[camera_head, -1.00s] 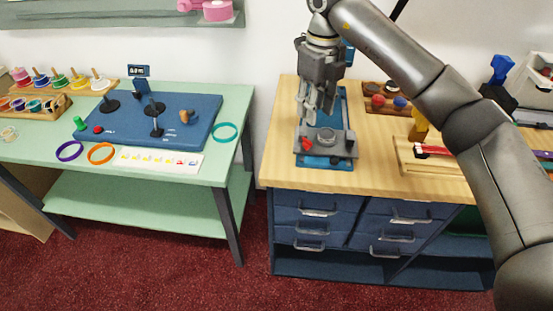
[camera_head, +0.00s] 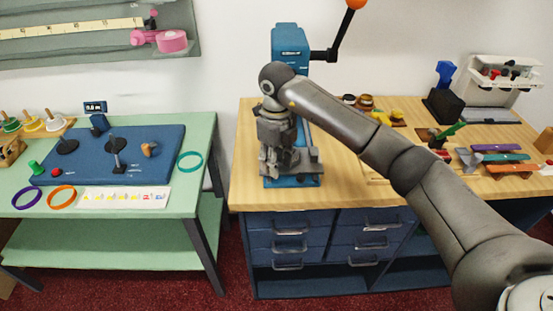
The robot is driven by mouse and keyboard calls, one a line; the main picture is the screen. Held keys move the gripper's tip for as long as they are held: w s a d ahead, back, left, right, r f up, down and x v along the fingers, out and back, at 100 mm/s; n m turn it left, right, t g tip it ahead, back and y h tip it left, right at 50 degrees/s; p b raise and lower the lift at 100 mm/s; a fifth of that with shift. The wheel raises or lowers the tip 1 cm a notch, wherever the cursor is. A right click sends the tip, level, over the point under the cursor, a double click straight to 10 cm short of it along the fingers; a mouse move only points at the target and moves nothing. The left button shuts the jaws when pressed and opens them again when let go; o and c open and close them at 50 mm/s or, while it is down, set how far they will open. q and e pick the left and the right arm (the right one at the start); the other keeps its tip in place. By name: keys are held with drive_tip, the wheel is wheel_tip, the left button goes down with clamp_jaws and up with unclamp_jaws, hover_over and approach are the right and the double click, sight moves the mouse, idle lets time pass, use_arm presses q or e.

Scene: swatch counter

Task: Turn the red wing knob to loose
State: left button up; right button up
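The blue press (camera_head: 290,38) stands upright on the wooden counter. It has a black crank arm with an orange ball. Its blue base (camera_head: 292,182) sits on the counter below my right gripper. My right gripper (camera_head: 271,165) points down at the left front of that base, where its fingers cover the front fittings. The red wing knob is hidden from view, probably behind these fingers. I cannot tell whether the fingers touch it or how far apart they are. My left gripper is not in view.
My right arm crosses the wooden counter (camera_head: 240,180). Coloured swatches (camera_head: 497,147) and a white rack (camera_head: 495,85) are on its right. At left, a green table (camera_head: 205,135) bears a blue board (camera_head: 170,165) with posts, plus rings. A gap separates the two tables.

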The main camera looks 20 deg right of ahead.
drive_tip(key=shift+c, duration=0.6)
clamp_jaws()
drive_tip(key=shift+d+n+b, duration=0.1)
drive_tip(key=shift+n+b, duration=0.35)
drive_tip(key=shift+n, duration=0.15)
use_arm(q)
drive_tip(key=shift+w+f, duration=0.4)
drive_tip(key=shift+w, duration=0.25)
use_arm(e)
drive_tip(key=shift+o, duration=0.6)
unclamp_jaws()
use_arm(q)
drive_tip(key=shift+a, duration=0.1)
